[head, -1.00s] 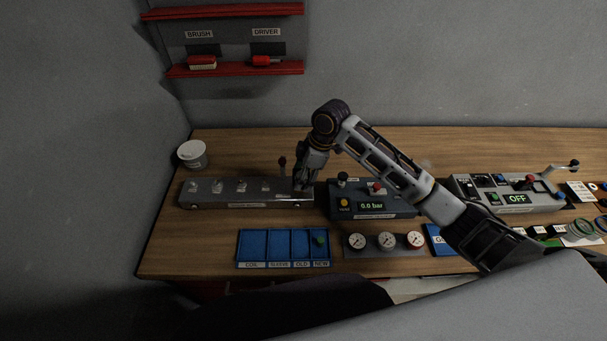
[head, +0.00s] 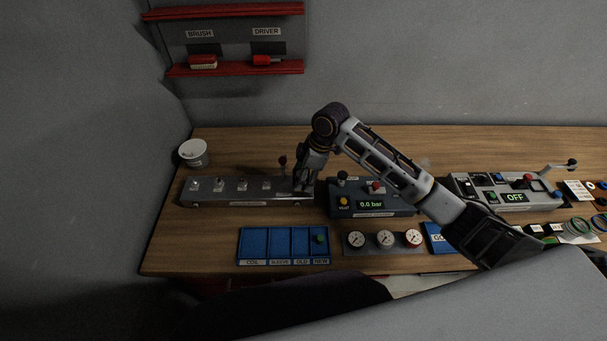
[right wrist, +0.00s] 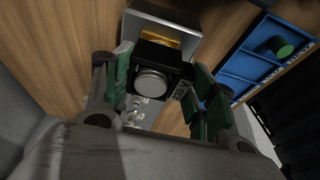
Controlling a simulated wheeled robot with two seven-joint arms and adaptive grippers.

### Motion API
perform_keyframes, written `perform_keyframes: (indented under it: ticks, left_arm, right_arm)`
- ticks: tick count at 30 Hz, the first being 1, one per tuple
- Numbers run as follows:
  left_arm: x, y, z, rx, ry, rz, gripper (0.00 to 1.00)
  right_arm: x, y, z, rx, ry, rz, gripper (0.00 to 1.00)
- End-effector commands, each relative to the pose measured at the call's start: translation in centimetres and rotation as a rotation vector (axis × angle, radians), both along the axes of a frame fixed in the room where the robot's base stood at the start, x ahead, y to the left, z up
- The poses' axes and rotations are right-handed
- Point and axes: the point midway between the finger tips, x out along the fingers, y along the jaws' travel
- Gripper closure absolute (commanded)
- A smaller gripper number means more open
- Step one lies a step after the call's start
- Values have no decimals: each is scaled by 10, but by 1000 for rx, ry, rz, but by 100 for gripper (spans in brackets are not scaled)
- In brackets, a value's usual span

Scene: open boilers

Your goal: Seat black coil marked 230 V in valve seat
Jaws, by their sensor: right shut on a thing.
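My right gripper (head: 304,184) is over the right end of the grey valve block (head: 235,198) in the head view. In the right wrist view the green-padded fingers of this gripper (right wrist: 160,88) are shut on a black coil (right wrist: 158,56). A round silver part (right wrist: 150,83) shows at the coil's near face. A grey metal body with a yellowish face (right wrist: 172,20) lies just beyond the coil. I cannot tell whether the coil is down in the seat. My left gripper is not in view.
A blue tray (head: 264,243) with labelled compartments lies in front of the block, a green piece (head: 319,239) in its right compartment. A pressure unit reading 0.0 bar (head: 371,204) stands right of the block. Gauges (head: 385,239) and a white cup (head: 193,153) are nearby.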

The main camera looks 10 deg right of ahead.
Motion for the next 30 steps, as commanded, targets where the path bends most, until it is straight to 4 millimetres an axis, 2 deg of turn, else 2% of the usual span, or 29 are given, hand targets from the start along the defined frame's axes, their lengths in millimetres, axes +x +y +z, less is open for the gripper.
perform_keyframes:
  ticks: [14, 15, 20, 21, 28, 30]
  left_arm:
    - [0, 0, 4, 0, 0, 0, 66]
    - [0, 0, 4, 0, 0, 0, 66]
    - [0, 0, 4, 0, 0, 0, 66]
    - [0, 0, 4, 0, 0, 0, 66]
    - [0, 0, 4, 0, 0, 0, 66]
    - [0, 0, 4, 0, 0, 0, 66]
  right_arm:
    - [0, 0, 0, 0, -1, 0, 69]
    - [0, 0, 0, 0, -1, 0, 42]
    - [0, 0, 0, 0, -1, 0, 21]
    - [0, 0, 0, 0, -1, 0, 18]
    - [0, 0, 0, 0, -1, 0, 18]
    - [0, 0, 0, 0, 0, 0, 10]
